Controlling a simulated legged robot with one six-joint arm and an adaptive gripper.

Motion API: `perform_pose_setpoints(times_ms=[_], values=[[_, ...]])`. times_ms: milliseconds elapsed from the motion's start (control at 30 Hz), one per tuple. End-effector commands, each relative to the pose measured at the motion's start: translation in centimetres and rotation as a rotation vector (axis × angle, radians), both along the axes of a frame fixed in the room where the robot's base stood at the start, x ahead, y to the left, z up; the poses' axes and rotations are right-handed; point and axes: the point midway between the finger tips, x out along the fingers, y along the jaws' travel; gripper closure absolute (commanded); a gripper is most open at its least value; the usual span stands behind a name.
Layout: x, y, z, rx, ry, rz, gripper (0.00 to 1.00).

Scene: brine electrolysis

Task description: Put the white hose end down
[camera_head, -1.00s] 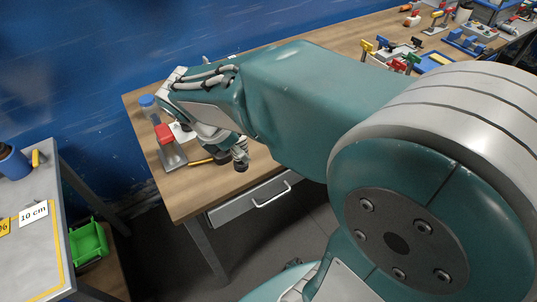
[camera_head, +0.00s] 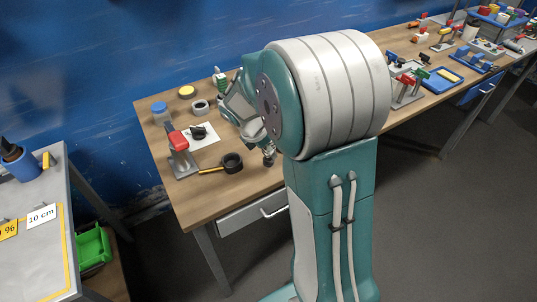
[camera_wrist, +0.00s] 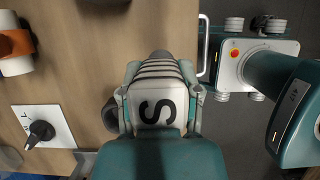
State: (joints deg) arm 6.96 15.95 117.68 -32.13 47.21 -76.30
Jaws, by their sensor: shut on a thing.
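My gripper (camera_head: 268,155) is over the front part of the near workbench (camera_head: 215,195), mostly hidden behind my arm in the head view. In the wrist view my gripper (camera_wrist: 160,66) points down at the wood near the bench's front edge, its fingers drawn in at both sides. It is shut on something. A pale ribbed body marked "S" fills the space between the finger links, with a small dark end showing beyond it. I cannot clearly make out the white hose end apart from the gripper, nor whether it touches the bench.
A black ring (camera_head: 232,163) with a yellow handle lies left of my gripper. Farther left are a red-topped grey stand (camera_head: 180,152), a white plate with a black knob (camera_head: 206,140), and a blue-lidded jar (camera_head: 160,112). The front left bench corner is bare. A drawer (camera_head: 253,213) is below.

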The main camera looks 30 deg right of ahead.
Motion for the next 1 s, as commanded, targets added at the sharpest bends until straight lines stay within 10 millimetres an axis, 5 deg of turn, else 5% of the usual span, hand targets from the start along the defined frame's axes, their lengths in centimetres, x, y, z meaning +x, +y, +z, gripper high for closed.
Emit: perform_pose_setpoints(times_ms=[133,433,467,533,1000], values=[[-0.2,-0.1,-2.3,0.002,0.005,0.001,1.00],[-0.1,0.1,-2.5,0.001,0.002,0.000,1.00],[-0.1,0.1,-2.6,0.001,0.002,0.000,0.51],[-0.1,0.1,-2.5,0.001,0.002,0.000,0.21],[-0.1,0.2,-2.0,0.001,0.000,0.000,0.21]])
